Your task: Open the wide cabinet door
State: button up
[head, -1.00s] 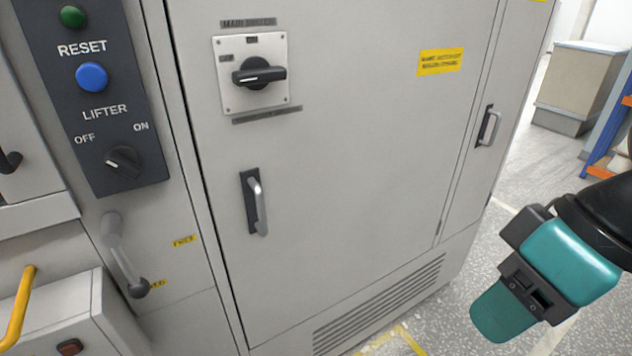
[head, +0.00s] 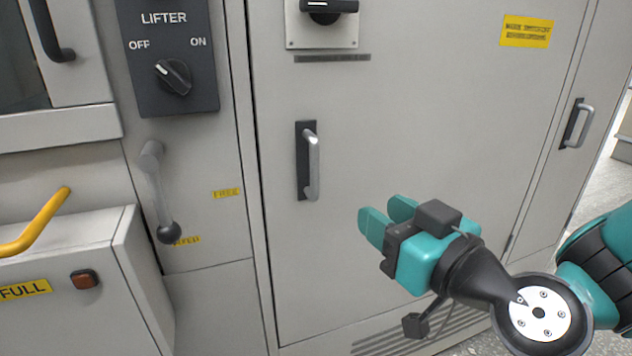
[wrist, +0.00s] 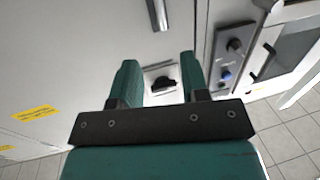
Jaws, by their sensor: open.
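The wide cabinet door (head: 430,130) is a large light grey panel in the middle of the head view and looks shut. Its handle (head: 312,165) is an upright silver bar on a dark plate near the door's left edge. My gripper (head: 384,215) is open and empty, right of the handle and a little lower, apart from it. In the wrist view, a silver bar that looks like the handle (wrist: 158,14) shows at the top, beyond my fingertips (wrist: 159,62). The black rotary switch on its pale plate (wrist: 163,83) shows between the fingers.
A narrower door with its own handle (head: 577,123) is on the right. Left of the wide door are the lifter panel (head: 170,60), a grey lever (head: 158,190) and a yellow handle (head: 40,222) on a box. A yellow label (head: 526,31) is high on the wide door.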

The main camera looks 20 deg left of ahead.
aim_at(317, 168)
jog(key=p+x, duration=0.4)
jog(key=p, duration=0.1)
jog(key=p+x, duration=0.5)
jog(key=r+p+x, duration=0.1)
jog(key=p+x, duration=0.3)
jog(key=p, duration=0.2)
jog(key=shift+w+a, duration=0.2)
jog(key=shift+w, duration=0.1)
jog(key=p+x, duration=0.2)
jog(key=p, duration=0.1)
jog(key=shift+w+a+f, duration=0.2)
jog(key=shift+f, duration=0.05)
jog(key=shift+w+a+f+p, duration=0.2)
jog(key=shift+w+a+p, duration=0.2)
jog(key=shift+p, duration=0.1)
grip_shut()
